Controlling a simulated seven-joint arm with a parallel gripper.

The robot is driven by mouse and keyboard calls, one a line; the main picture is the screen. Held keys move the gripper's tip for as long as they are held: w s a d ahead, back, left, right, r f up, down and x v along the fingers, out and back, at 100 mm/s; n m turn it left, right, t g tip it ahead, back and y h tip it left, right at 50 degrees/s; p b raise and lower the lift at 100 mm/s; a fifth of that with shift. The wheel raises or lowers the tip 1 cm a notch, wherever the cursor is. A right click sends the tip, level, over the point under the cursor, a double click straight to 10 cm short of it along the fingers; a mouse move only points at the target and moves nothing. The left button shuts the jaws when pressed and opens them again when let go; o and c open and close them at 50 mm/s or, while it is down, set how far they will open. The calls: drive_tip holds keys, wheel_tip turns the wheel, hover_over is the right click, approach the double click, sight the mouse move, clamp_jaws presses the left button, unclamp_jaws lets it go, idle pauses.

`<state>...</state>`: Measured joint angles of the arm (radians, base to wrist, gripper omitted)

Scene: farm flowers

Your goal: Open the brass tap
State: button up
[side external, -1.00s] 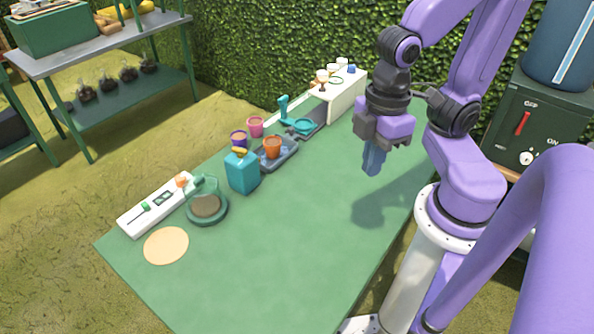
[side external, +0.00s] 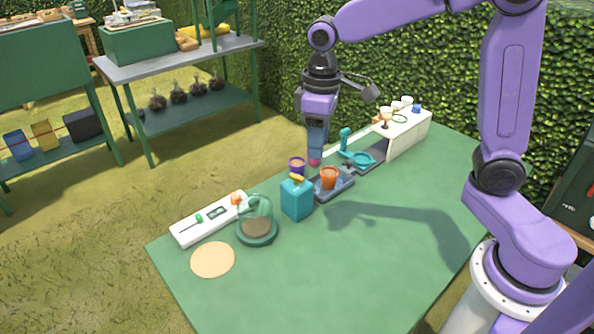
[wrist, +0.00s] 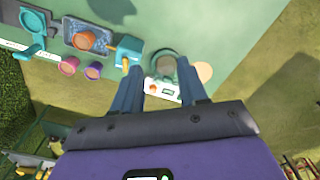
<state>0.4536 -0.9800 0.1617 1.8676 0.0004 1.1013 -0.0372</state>
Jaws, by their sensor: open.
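A teal box (side external: 297,200) stands on the green table with a yellow, brass-coloured piece (side external: 297,178) on top; this looks like the tap. In the wrist view the teal box (wrist: 129,48) is just beyond the left fingertip, and the yellow piece (wrist: 125,64) shows beside that finger. My gripper (side external: 316,150) points down, high over the table's back edge, appearing above and to the right of the box. In the wrist view its fingers (wrist: 162,85) are apart with nothing between them. It partly hides a pink cup (side external: 314,162).
A purple cup (side external: 297,165) stands behind the box. An orange pot (side external: 330,178) sits in a grey tray (side external: 345,184) at its right. A teal stand (side external: 358,155) is farther right. The table's front is clear.

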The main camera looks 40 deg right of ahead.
sight(297, 176)
drive_tip(key=w+d+m, duration=0.3)
drive_tip(key=w+d, duration=0.2)
drive_tip(key=w, duration=0.7)
wheel_tip(297, 176, down, 18)
drive_tip(key=shift+r, duration=0.1)
clamp_jaws()
